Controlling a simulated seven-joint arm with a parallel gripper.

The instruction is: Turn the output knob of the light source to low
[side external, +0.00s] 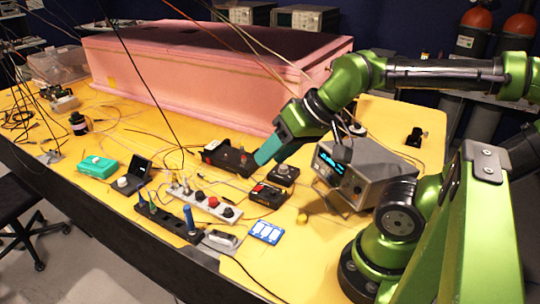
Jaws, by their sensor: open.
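My gripper (265,157) has teal fingers pointing down and to the left. It is over the table, left of a grey bench unit (378,165) with a lit blue display and knobs on its front. A small black box with a round knob (285,173) sits just right of and below the fingertips. A longer black box with a red part (222,156) is just left of them. I cannot tell for sure which is the light source, nor read any knob's setting. The gap between the fingers is hard to see from this side, and no held object shows.
Another black box (266,196), a power strip with several knobs or plugs (205,200) and a blue card (265,232) lie in front. A large pink foam enclosure (200,85) fills the back. Thin cables hang and cross the yellow table. A small yellow cylinder (303,217) stands near the front right.

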